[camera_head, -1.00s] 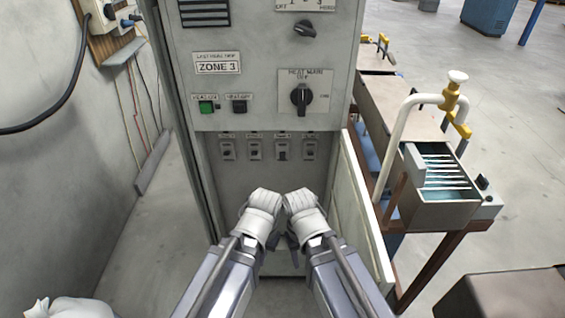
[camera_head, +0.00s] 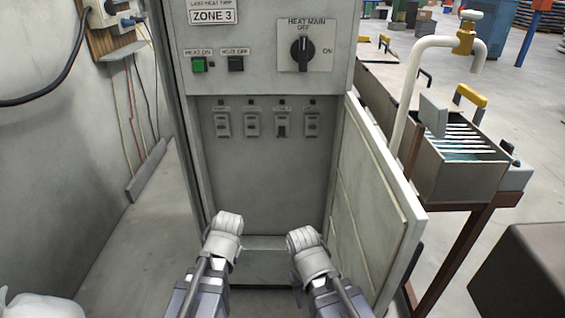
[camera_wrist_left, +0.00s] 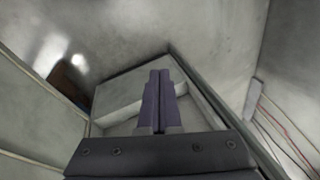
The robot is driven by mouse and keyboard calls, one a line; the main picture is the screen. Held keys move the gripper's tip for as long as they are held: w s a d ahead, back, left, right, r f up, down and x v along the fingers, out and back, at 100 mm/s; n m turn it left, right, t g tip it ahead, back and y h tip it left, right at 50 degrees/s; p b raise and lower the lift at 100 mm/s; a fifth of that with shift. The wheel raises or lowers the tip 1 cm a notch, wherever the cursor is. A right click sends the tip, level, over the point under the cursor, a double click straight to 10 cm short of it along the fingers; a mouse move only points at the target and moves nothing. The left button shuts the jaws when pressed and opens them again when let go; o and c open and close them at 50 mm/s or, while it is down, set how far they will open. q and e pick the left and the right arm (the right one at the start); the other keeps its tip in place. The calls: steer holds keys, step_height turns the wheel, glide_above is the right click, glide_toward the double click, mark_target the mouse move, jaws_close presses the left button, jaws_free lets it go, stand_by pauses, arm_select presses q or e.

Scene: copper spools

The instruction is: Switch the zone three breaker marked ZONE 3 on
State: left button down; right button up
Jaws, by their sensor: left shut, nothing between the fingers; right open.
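A row of several small breakers sits in the recess of the grey cabinet (camera_head: 265,180). The third breaker from the left (camera_head: 282,124) shows a dark lower part, unlike the others. The labels above the breakers are too small to read, so I cannot confirm which is marked ZONE 3. My left gripper (camera_head: 228,222) is below the breakers at the left, apart from them; in the left wrist view its fingers (camera_wrist_left: 158,95) are shut and empty. My right gripper (camera_head: 303,240) is open and empty, low in front of the recess, near the open door.
A ZONE 3 plate (camera_head: 211,16), a green button (camera_head: 198,65), a black button (camera_head: 236,64) and the HEAT MAIN knob (camera_head: 302,53) are above the recess. The open cabinet door (camera_head: 370,205) bounds the right side. A wall (camera_head: 60,170) stands at the left.

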arm_select(q)
steer(key=w+a+r+m+t+y+b, duration=0.2)
steer(key=w+a+m+t+y, duration=0.25)
steer(key=w, duration=0.45)
steer(key=w+d+r+m+t+y, duration=0.2)
steer(key=w+r+m+t, duration=0.3)
steer(key=w+r+m, duration=0.25)
steer(key=m+t+h, duration=0.8)
steer(key=m+h, duration=0.1)
steer(key=m, duration=1.2)
glide_toward(282, 127)
steer(key=shift+y, duration=0.25)
steer(key=s+f, duration=0.1)
steer(key=f, duration=0.1)
steer(key=s+f, duration=0.2)
steer(key=shift+s+d, duration=0.2)
arm_select(e)
step_height(282, 127, down, 4)
steer(key=shift+f, duration=0.1)
